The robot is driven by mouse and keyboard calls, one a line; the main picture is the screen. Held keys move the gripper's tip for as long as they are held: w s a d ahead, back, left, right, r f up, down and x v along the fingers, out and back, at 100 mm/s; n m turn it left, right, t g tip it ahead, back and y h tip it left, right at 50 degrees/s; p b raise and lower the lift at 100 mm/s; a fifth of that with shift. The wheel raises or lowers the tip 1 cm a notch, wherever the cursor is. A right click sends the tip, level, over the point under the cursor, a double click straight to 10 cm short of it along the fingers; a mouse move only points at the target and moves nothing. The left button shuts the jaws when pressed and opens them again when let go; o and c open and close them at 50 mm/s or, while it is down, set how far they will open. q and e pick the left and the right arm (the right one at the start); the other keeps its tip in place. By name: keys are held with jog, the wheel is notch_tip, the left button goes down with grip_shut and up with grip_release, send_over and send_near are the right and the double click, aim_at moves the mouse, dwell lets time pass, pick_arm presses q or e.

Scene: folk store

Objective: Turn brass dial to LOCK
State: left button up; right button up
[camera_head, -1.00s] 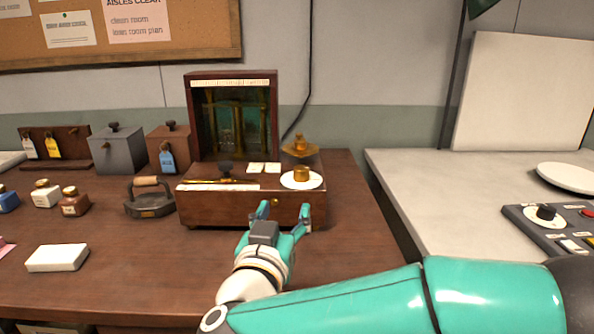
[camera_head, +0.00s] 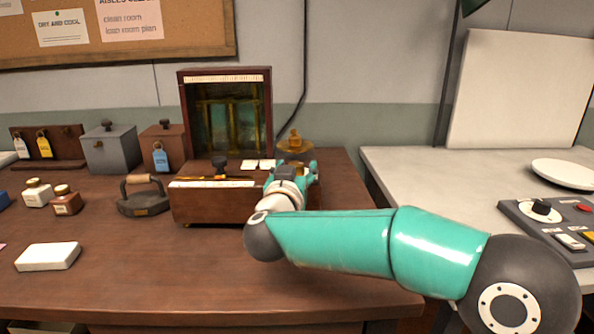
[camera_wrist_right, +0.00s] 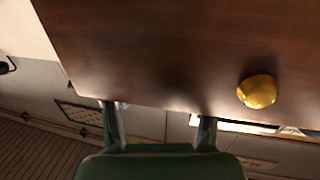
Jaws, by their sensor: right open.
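The wooden instrument box (camera_head: 205,207) stands on the table with a dark upright cabinet (camera_head: 222,115) behind it. My right gripper (camera_head: 308,172) is at the right end of the box, over where the brass dial and its white plate sit. It hides both in the head view. In the right wrist view its two fingers (camera_wrist_right: 160,125) are apart, with nothing visible held between them. A faceted brass knob (camera_wrist_right: 257,91) shows right of the fingers on brown wood; I cannot tell whether it is the dial or the box's front knob. My left gripper is not in view.
A brass ornament (camera_head: 294,146) stands just behind the gripper. A flat iron (camera_head: 144,196) with a wooden handle is left of the box. A white block (camera_head: 48,256) lies at the front left. The table front is mostly clear.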

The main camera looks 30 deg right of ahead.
jog(key=shift+c, duration=0.3)
jog(key=c, duration=1.1)
jog(key=shift+s+d, duration=0.1)
jog(key=shift+d, duration=0.1)
grip_shut()
jog(key=shift+a, duration=0.1)
